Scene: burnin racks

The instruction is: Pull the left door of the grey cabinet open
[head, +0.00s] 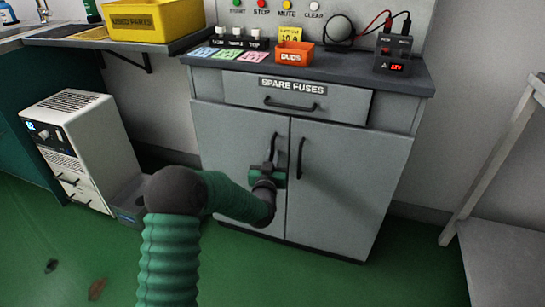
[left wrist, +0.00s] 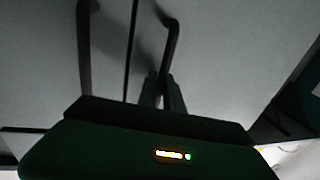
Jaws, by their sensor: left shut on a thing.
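The grey cabinet (head: 398,115) stands against the wall. Its left door (head: 225,130) and right door (head: 345,185) look flush and shut, with a thin seam between them. Each has a dark upright bar handle beside the seam. My left gripper (head: 270,163) is at the left door's handle (head: 274,143), shut on its lower part; its hand and arm hide the door's lower middle. In the left wrist view, the finger tips (left wrist: 164,92) close around the lower end of that handle (left wrist: 172,48), and the other handle (left wrist: 85,45) stands free. My right gripper is out of view.
A drawer labelled SPARE FUSES (head: 335,102) sits above the doors. The cabinet top holds an orange DUDS bin (head: 294,54) and a black meter (head: 393,52). A white unit (head: 90,140) and a grey bin (head: 128,203) stand left.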

